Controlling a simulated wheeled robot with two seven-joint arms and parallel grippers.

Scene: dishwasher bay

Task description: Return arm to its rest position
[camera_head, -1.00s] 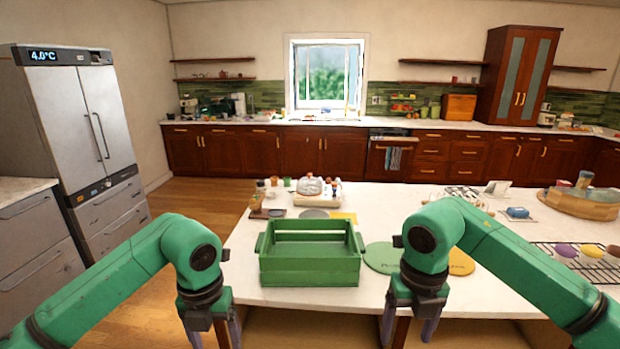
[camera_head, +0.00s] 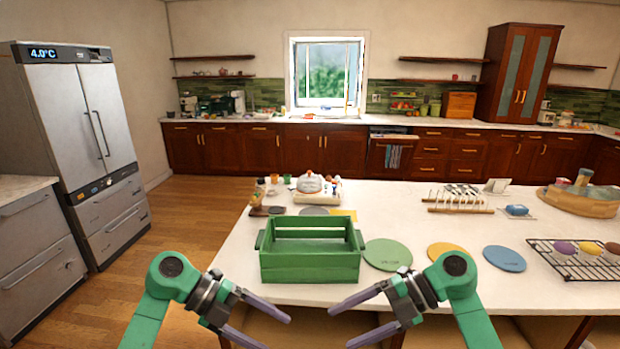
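My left gripper (camera_head: 278,329) is at the bottom of the head view, in front of the island's near edge. Its two purple-grey fingers are spread apart and nothing is between them. My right gripper (camera_head: 340,327) is beside it on the right, its fingers also spread and empty. The two grippers point inward toward each other, with a gap between them. Both green arms are low in the picture and apart from the countertop objects.
A green crate (camera_head: 310,267) stands near the island's (camera_head: 225,258) front edge, beyond the grippers. Green (camera_head: 388,254), yellow (camera_head: 446,252) and blue (camera_head: 504,258) discs lie to its right. A wire rack (camera_head: 570,264) holds colored items. Floor (camera_head: 185,232) is clear at left.

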